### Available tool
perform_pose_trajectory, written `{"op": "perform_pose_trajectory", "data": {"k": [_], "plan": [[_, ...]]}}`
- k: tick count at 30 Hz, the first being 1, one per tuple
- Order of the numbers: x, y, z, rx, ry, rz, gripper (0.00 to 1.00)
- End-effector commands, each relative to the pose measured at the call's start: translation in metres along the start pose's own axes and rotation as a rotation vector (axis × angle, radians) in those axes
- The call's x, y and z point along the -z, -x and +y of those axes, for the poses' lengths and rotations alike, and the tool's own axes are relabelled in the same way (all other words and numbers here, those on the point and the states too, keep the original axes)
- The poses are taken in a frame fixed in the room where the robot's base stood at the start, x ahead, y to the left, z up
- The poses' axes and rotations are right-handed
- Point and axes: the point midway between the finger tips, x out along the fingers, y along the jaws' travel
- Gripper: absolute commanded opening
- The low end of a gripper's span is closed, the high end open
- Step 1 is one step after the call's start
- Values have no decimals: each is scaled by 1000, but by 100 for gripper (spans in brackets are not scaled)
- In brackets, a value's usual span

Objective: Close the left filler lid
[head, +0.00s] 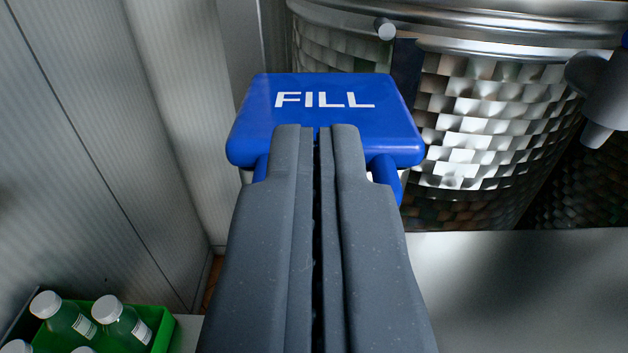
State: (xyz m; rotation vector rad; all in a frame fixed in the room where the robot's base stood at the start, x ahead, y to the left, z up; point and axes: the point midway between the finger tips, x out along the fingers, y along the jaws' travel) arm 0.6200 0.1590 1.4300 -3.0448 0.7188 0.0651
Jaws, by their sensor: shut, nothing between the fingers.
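A blue block marked FILL (325,100) is in the upper middle of the head view, with blue struts below it on both sides. It appears to be part of the filler; I cannot tell whether it is the lid or how far it stands open. My gripper (317,130) is shut and empty. Its fingertips overlap the front edge of the blue block in the picture, below the word FILL. I cannot tell whether they touch it. My fingers hide the middle of the block's lower part and what lies beneath it.
A large dimpled steel tank (480,110) stands behind and to the right, with a grey spout (600,95) at the far right. A pale ribbed wall (90,140) is on the left. A green crate (160,335) with several bottles sits at the lower left. A pale surface (530,290) is clear at the right.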

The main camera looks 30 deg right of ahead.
Motion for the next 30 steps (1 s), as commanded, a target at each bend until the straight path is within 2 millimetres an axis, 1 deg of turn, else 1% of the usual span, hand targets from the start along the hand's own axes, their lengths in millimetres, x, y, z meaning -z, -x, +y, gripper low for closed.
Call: {"op": "perform_pose_trajectory", "data": {"k": [3, 12, 17, 23, 26, 29, 30], "plan": [[3, 18, 0, 1, -1, 5, 0], [4, 61, 1, 0, -1, 5, 0], [3, 74, 1, 0, -1, 3, 0], [4, 78, 2, 1, 0, 0, 0], [9, 74, 16, 4, 6, -16, 0], [16, 64, 50, 16, 24, -55, 0], [20, 60, 66, 32, 32, -72, 0]]}}
